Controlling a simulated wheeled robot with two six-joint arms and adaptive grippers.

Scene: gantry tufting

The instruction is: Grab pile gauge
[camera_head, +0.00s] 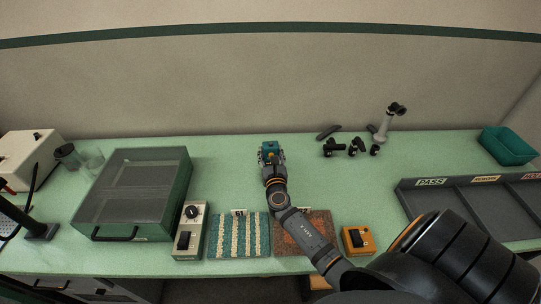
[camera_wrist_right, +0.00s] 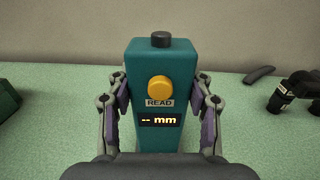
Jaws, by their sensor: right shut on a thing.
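The pile gauge is a teal box with a black knob on top, a yellow button, a READ label and a display showing "-- mm". It stands upright in the right wrist view (camera_wrist_right: 160,70), and in the head view it shows small (camera_head: 268,146) near the middle of the table. My right gripper (camera_wrist_right: 160,95) has its fingers against both sides of the gauge and is shut on it. In the head view the right gripper (camera_head: 270,160) reaches the gauge from the front. I cannot tell whether the gauge touches the table. My left gripper does not show.
Two tufted samples, one striped teal and white (camera_head: 239,236), one brown (camera_head: 290,232), lie in front. An orange device (camera_head: 358,240) and a grey-white controller (camera_head: 190,232) flank them. Black tools (camera_head: 358,147) lie behind right. A lidded bin (camera_head: 135,190) stands left, a sorting tray (camera_head: 410,208) right.

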